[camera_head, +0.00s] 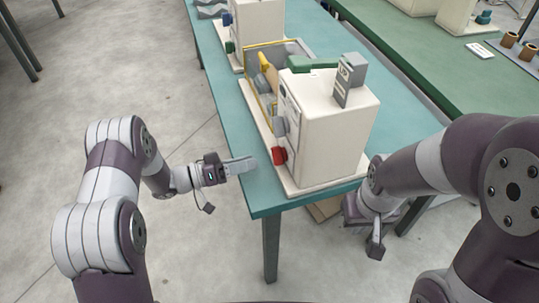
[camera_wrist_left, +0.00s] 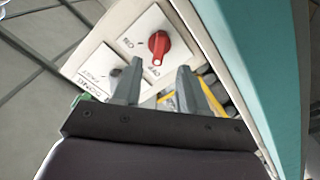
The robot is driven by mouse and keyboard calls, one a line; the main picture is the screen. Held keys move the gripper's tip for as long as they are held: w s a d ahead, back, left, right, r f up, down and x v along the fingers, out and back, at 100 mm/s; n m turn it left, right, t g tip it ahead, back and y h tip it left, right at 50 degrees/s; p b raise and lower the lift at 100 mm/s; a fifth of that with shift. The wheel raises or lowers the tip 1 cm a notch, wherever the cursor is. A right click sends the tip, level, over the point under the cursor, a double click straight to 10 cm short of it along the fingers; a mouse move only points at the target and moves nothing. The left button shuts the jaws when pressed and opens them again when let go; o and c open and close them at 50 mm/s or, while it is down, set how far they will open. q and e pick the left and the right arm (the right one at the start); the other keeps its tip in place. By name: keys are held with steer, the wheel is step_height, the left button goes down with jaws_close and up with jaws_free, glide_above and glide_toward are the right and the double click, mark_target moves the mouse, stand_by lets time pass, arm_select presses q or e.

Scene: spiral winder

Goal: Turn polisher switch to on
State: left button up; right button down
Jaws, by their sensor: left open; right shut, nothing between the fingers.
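The polisher (camera_head: 322,125), a white box-shaped machine, stands on the teal table's near end. Its red switch knob (camera_head: 278,156) sticks out low on its left side. In the left wrist view the red knob (camera_wrist_left: 159,44) sits on a white plate with ON and OFF labels; its white mark lies at the OFF side. My left gripper (camera_head: 250,163) is just left of the knob, apart from it. In the wrist view its open fingers (camera_wrist_left: 157,75) point at the knob with nothing between them. My right gripper (camera_head: 374,245) is shut and empty, low beyond the table's right edge.
The teal table (camera_head: 270,200) ends just in front of the machine. A grey knob (camera_head: 279,125) sits above the red one. Another white machine (camera_head: 258,20) stands farther back. A green bench (camera_head: 420,50) is at the right. Floor left of the table is clear.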

mark_target(273, 157)
arm_select(q)
steer(key=x, duration=0.5)
steer(key=shift+d+r, duration=0.1)
steer(key=shift+d, duration=0.3)
steer(key=shift+w+d, duration=0.25)
steer(key=shift+d, duration=0.25)
jaws_close()
